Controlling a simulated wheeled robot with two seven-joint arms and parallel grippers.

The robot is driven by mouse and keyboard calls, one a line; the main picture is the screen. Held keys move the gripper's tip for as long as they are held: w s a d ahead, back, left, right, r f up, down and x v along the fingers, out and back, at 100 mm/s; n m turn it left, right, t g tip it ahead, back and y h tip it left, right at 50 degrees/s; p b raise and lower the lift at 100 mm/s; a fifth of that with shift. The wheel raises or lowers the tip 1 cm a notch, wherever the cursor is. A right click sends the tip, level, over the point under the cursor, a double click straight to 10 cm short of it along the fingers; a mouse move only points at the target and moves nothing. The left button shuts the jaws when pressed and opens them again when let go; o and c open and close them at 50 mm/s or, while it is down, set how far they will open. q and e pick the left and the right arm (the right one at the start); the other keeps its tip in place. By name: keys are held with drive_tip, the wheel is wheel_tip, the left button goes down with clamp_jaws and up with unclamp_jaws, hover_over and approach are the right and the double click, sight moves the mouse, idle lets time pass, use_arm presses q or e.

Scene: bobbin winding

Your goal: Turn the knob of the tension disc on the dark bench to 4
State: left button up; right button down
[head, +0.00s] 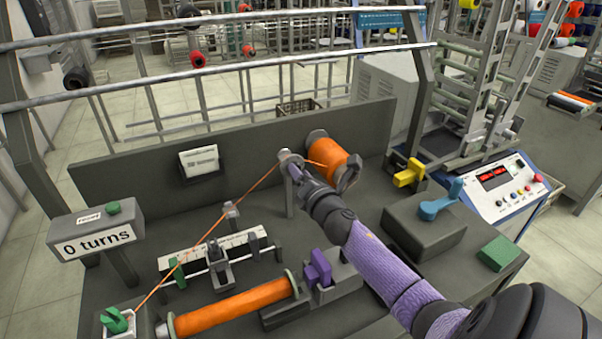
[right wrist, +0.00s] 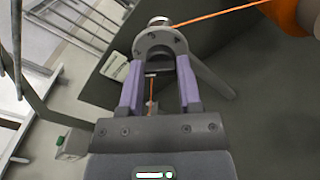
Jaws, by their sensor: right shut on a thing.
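The tension disc (head: 285,156) is a grey round disc on a post standing on the dark bench (head: 350,285). It also shows in the right wrist view (right wrist: 160,42), with small dark marks on its face. My right gripper (head: 297,172) reaches it from the lower right. In the right wrist view its two purple fingers (right wrist: 160,88) are on either side of the dark knob (right wrist: 182,78) in front of the disc, shut on it. The fingers partly hide the knob, and I cannot read its setting. My left gripper is not in view.
An orange thread (head: 215,218) runs from the green-knobbed part (head: 115,320) past the disc to the orange spool (head: 328,155). An orange bobbin (head: 235,306), a "0 turns" counter (head: 97,242), a blue lever (head: 440,202) and a yellow part (head: 408,173) are around. A back panel stands behind.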

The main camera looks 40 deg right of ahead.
use_arm(q)
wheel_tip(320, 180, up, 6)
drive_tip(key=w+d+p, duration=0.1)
drive_tip(key=p, duration=0.5)
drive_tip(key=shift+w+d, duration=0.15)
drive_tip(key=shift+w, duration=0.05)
use_arm(e)
drive_tip(key=shift+a+f+m, duration=0.1)
drive_tip(key=shift+f+m, duration=0.05)
drive_tip(key=shift+m, duration=4.4)
drive_tip(key=shift+f+m, duration=0.1)
drive_tip(key=shift+m, duration=4.5)
drive_tip(key=shift+a+f+m, duration=0.1)
drive_tip(key=shift+f+m, duration=0.05)
drive_tip(key=shift+m, duration=4.4)
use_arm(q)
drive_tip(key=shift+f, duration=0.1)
use_arm(e)
drive_tip(key=shift+m, duration=0.3)
